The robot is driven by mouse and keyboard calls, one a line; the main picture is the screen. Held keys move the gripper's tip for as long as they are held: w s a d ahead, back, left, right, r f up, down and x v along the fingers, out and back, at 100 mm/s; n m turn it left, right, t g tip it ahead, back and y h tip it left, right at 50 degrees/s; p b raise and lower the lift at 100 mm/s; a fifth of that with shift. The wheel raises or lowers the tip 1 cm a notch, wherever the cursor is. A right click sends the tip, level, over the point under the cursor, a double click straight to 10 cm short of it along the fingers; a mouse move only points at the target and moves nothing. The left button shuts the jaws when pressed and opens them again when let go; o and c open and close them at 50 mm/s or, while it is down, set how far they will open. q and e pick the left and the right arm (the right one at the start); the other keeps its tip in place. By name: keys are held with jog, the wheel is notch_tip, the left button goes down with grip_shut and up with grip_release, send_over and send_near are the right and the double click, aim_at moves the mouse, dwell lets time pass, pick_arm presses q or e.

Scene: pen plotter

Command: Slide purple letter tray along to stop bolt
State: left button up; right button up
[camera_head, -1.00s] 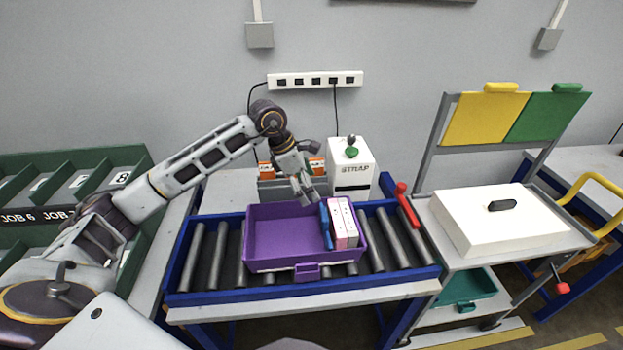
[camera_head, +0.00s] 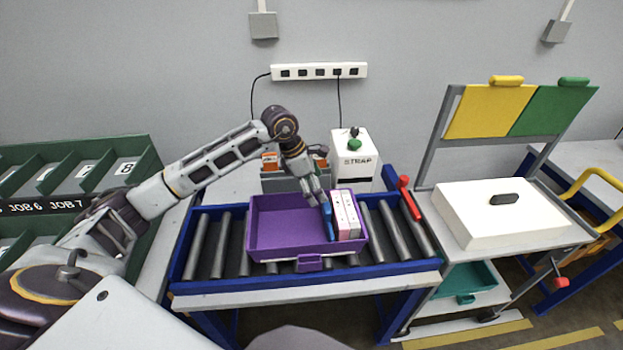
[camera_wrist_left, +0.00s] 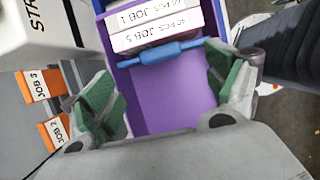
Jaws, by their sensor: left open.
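The purple letter tray (camera_head: 288,225) sits on the roller conveyor. Pink and white boxes (camera_head: 346,215) stand in its right end, with a blue bar (camera_head: 328,221) beside them. The wrist view shows the tray (camera_wrist_left: 160,100), the labelled boxes (camera_wrist_left: 158,28) and the blue bar (camera_wrist_left: 165,53). My left gripper (camera_head: 318,197) is over the tray, close to the blue bar. In the wrist view its green-padded fingers (camera_wrist_left: 168,88) are wide apart with nothing gripped between them. A red-handled piece (camera_head: 407,196), possibly the stop bolt, stands at the conveyor's right. My right gripper is out of view.
A white STRAP box (camera_head: 352,158) stands behind. A cart with a white lidded box (camera_head: 500,215) is at right, green job racks (camera_head: 85,180) at left.

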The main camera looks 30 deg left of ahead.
aim_at(326, 205)
pick_arm(q)
jog(key=shift+p+x, duration=0.75)
jog(key=shift+x, duration=4.1)
jog(key=shift+a, duration=0.1)
jog(key=shift+f, duration=0.1)
jog(key=c, duration=1.5)
jog(key=shift+c, duration=0.2)
